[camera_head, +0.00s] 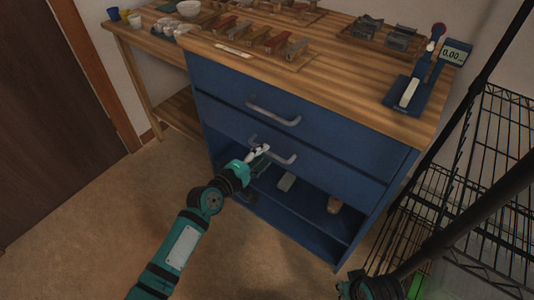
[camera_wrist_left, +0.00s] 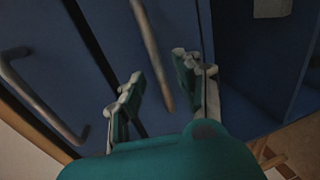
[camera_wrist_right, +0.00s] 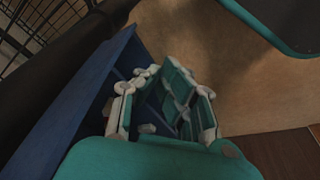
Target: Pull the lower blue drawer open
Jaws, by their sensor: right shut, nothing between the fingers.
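The lower blue drawer (camera_head: 328,172) sits below the upper drawer in the blue cabinet and looks shut, flush with the front. Its grey bar handle (camera_head: 285,160) also shows in the left wrist view (camera_wrist_left: 152,50). My left gripper (camera_head: 261,151) is at the left part of this handle. In the left wrist view its fingers (camera_wrist_left: 160,88) are open, and the bar runs into the gap between them. I cannot tell whether they touch it. My right gripper (camera_wrist_right: 165,105) is shut and empty, away from the drawer, low at the right of the cabinet.
The upper drawer's handle (camera_head: 273,113) is just above. A black wire rack (camera_head: 480,190) stands at the right. The floor (camera_head: 110,215) in front is clear.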

